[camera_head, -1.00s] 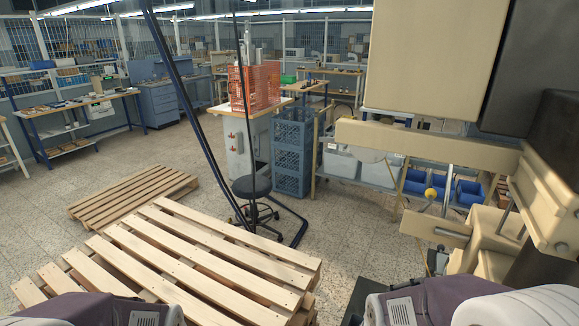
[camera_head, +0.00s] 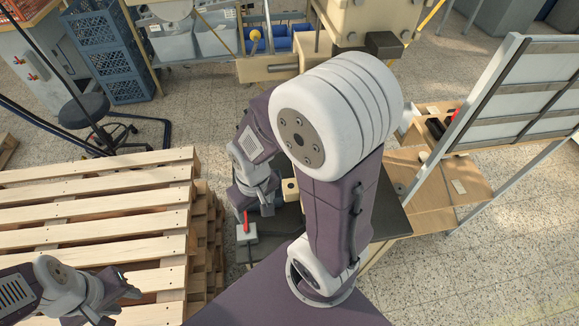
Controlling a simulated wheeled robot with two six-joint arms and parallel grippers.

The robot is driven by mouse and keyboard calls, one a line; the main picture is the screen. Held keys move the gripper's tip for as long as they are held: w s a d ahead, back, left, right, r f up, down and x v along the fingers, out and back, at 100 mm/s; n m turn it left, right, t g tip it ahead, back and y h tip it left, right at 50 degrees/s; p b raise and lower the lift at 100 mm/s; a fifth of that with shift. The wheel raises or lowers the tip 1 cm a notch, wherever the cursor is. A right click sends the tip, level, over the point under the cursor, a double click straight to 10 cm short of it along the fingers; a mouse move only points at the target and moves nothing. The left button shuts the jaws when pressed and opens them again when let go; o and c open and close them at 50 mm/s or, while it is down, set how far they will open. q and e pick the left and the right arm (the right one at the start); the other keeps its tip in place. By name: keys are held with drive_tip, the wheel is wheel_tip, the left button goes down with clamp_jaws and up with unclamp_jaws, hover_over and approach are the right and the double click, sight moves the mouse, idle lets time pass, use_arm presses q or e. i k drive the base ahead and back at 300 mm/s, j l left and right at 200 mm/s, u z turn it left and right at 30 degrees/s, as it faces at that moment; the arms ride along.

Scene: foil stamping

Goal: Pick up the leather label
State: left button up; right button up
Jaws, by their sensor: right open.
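I cannot make out a leather label for certain in the head view. My right arm fills the middle of the picture, and its gripper (camera_head: 262,200) points down over the dark work surface (camera_head: 285,236). Its fingers are small and partly hidden by the wrist, with nothing seen between them. My left gripper (camera_head: 128,291) is at the lower left over the wooden pallets. Its fingers are too unclear to tell whether they are apart. What lies behind my right arm is hidden.
A small grey box with a red lever (camera_head: 246,232) stands beside my right gripper. The stacked pallets (camera_head: 95,205) fill the left. A wooden table (camera_head: 455,205) with small items and a slanted white panel (camera_head: 520,95) stand at the right. The beige machine (camera_head: 375,18) is at the top.

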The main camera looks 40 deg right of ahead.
sight(432, 110)
drive_tip(key=z, duration=2.65)
drive_tip(key=l+z, duration=0.35)
drive_tip(key=i+l+z, duration=0.2)
drive_tip(key=z, duration=0.15)
drive_tip(key=i+l+z, duration=0.15)
drive_tip(key=l+z, duration=0.25)
drive_tip(key=i+l+z, duration=0.15)
drive_tip(key=i, duration=0.45)
drive_tip(key=i+l+z, duration=0.15)
drive_tip(key=i, duration=0.45)
drive_tip(key=i+u, duration=0.15)
drive_tip(key=i, duration=0.65)
drive_tip(key=i+u, duration=0.2)
drive_tip(key=i, duration=0.6)
drive_tip(key=i+l+u, duration=0.15)
drive_tip(key=i, duration=0.65)
drive_tip(key=i+j+u, duration=0.1)
drive_tip(key=i+u, duration=0.65)
drive_tip(key=i+l+u, duration=0.2)
drive_tip(key=i+u, duration=0.2)
drive_tip(key=i+l+u, duration=0.25)
drive_tip(key=u, duration=0.15)
drive_tip(key=i+j+u, duration=0.25)
drive_tip(key=i+u, duration=0.25)
drive_tip(key=i, duration=0.35)
drive_tip(key=i+u, duration=0.45)
drive_tip(key=i, duration=0.45)
